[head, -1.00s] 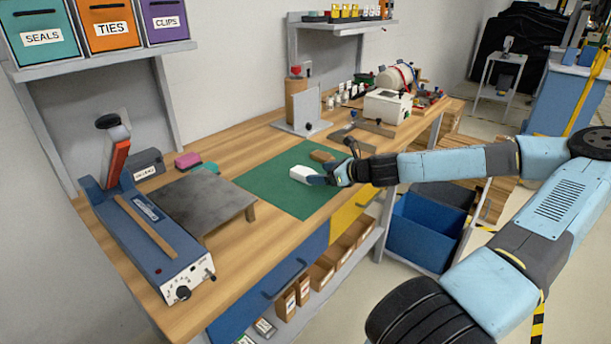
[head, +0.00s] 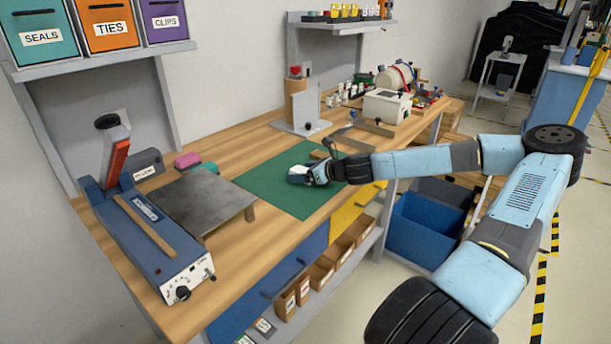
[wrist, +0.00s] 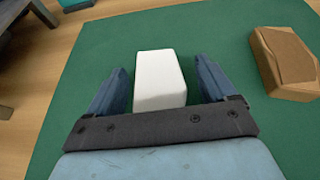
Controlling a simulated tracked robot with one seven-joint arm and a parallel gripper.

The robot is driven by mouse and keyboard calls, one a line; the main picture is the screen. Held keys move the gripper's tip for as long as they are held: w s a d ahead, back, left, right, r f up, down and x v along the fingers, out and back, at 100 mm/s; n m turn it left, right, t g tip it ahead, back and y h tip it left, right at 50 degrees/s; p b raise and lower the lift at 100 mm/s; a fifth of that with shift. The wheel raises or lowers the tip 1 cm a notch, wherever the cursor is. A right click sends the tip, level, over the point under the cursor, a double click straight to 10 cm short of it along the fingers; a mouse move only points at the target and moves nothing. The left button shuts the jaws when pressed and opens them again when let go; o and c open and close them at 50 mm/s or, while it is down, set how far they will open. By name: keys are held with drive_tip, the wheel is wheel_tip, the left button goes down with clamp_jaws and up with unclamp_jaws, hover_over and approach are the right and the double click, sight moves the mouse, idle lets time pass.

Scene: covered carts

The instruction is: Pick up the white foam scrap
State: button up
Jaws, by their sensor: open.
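The white foam scrap (wrist: 160,77) is a small white block on the green mat (wrist: 215,32). In the wrist view it lies between the two blue fingers of my gripper (wrist: 160,92), with a gap on each side. The fingers are open. In the head view the scrap (head: 297,171) shows only partly at the left of my gripper (head: 303,176); the fingers hide the rest. The green mat also shows in the head view (head: 268,190).
A brown block (wrist: 285,62) lies on the mat to the right of my gripper in the wrist view. A grey metal platform (head: 203,203) and a blue sealer (head: 150,235) stand on the bench to the left. The front part of the mat is clear.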

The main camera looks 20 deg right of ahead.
sight(304, 170)
drive_tip(key=c, duration=1.1)
drive_tip(key=shift+o, duration=0.2)
drive_tip(key=shift+r, duration=0.4)
wheel_tip(304, 170, up, 2)
drive_tip(key=shift+r, duration=0.25)
drive_tip(key=s+d+r, duration=0.3)
drive_tip(key=d+r, duration=0.1)
drive_tip(key=r, duration=0.2)
drive_tip(key=shift+d, duration=0.25)
drive_tip(key=v, duration=0.3)
drive_tip(key=w+d+v, duration=0.1)
drive_tip(key=v, duration=0.5)
drive_tip(key=shift+w+d, duration=0.2)
drive_tip(key=shift+d, duration=0.15)
